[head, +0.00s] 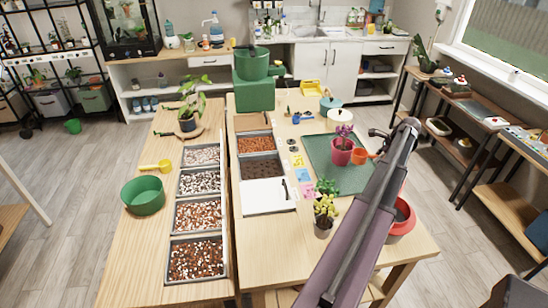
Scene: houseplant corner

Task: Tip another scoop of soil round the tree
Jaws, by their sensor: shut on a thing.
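A small plant with magenta leaves (344,132) stands upright in a pink pot (342,156) on a dark green mat (320,178); it looks like the tree. My gripper (379,151) is shut on an orange scoop (360,156), just right of the pot. The scoop's bowl is close beside the pot's rim; I cannot tell whether they touch, or whether soil is in the bowl. My arm hides part of the gripper. A tray of dark brown soil (262,167) lies left of the mat.
A yellow-leaved potted plant (324,212) stands in front of the mat. A red pot (404,213) is partly behind my arm. Trays of pebbly mix (197,259) line the left table, with a green tub (143,196) and a yellow scoop (156,167). A white pot (340,117) stands behind.

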